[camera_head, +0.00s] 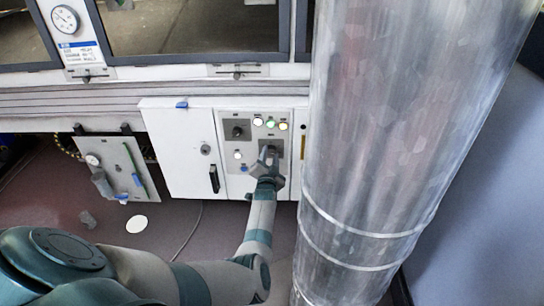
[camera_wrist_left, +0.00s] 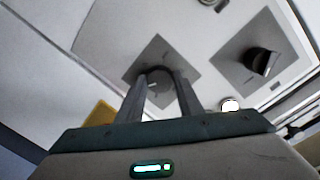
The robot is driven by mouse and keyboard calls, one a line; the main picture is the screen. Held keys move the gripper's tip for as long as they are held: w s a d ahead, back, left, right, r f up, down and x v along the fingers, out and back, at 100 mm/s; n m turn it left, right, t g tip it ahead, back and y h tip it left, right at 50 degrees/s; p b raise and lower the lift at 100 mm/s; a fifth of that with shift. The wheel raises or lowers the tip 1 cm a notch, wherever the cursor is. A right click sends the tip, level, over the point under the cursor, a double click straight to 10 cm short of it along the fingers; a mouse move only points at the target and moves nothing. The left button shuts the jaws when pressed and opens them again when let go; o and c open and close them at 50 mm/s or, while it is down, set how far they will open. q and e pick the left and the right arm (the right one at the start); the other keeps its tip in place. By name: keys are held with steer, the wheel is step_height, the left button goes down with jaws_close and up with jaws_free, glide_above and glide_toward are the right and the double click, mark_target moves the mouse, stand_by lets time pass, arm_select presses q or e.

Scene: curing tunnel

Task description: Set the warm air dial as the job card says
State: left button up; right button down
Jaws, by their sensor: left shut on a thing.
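The control panel (camera_head: 238,128) on the white cabinet carries two dark dials on grey plates. The upper dial (camera_head: 237,131) is free; a dark knob on a grey plate also shows at right in the left wrist view (camera_wrist_left: 262,62). The lower dial (camera_wrist_left: 158,76) is between the fingers of my left gripper (camera_wrist_left: 160,88), which is shut on it. In the head view my left gripper (camera_head: 268,162) covers most of that dial. The labels are too small to read, so I cannot tell which dial is named warm air. My right gripper is in neither view.
Several lamps (camera_head: 270,123) sit above the lower dial, one lit green. A blue button (camera_head: 244,169) is at lower left. A large metal duct (camera_head: 390,130) stands close on the right. A card with unreadable text (camera_head: 82,55) hangs below a gauge (camera_head: 65,19).

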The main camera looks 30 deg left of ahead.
arm_select(q)
steer(key=shift+w+a+r, duration=0.1)
steer(key=shift+a+r, duration=0.1)
steer(key=shift+r, duration=0.25)
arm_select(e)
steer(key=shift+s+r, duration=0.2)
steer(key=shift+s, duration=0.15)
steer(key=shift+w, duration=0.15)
arm_select(q)
steer(key=o, duration=1.1)
steer(key=shift+c, duration=0.2)
steer(key=shift+s+d+f, duration=0.1)
steer(key=shift+s+f, duration=0.05)
steer(key=shift+s, duration=0.05)
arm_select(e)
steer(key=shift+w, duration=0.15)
arm_select(q)
steer(key=shift+d+f, duration=0.1)
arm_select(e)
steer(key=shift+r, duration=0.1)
arm_select(q)
steer(key=shift+d, duration=0.1)
